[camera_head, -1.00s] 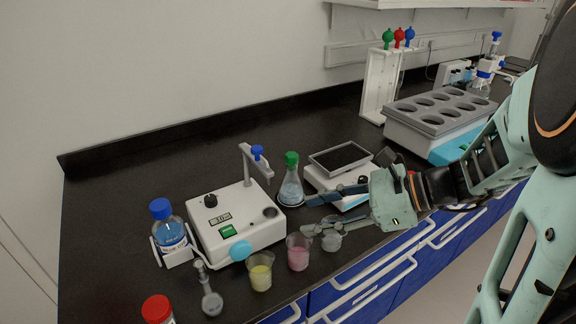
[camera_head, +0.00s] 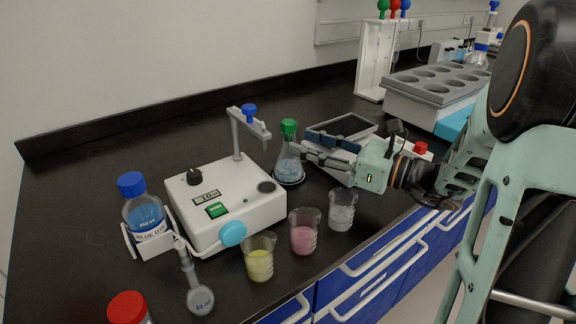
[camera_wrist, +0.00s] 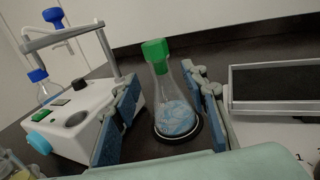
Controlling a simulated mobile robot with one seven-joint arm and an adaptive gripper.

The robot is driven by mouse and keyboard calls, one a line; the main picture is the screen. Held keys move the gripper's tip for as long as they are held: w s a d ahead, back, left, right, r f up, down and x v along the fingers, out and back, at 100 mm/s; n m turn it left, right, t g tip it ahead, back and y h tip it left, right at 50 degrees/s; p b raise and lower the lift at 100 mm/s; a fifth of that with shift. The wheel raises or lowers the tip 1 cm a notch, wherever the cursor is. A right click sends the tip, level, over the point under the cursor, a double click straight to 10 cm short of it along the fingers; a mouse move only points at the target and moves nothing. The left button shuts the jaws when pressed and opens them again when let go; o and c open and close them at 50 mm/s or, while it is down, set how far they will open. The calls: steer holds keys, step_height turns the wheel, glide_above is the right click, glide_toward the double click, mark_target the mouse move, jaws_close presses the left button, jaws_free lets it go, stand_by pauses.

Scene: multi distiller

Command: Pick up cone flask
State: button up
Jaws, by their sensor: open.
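The cone flask (camera_head: 289,157) is clear glass with a green cap and light blue contents. It stands upright on the dark bench, to the right of the white device, with a black ring around its base. In the wrist view the flask (camera_wrist: 174,104) stands between the two blue-padded fingers, with the left finger nearer the camera. My gripper (camera_head: 318,150) is open, reaching in from the right at the flask's side. In the wrist view my gripper (camera_wrist: 163,112) shows gaps beside the flask; contact is not evident.
The white device (camera_head: 225,200) with its post stands left of the flask. A balance (camera_head: 345,137) is just behind the gripper. Beakers with yellow (camera_head: 259,259), pink (camera_head: 303,233) and clear (camera_head: 341,212) contents stand in front. A blue-capped bottle (camera_head: 146,213) is at left.

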mark_target(294, 138)
steer(key=b+x, duration=0.1)
steer(key=x, duration=0.4)
steer(key=shift+w+a+r, duration=0.1)
steer(key=shift+w+a, duration=0.05)
jaws_close()
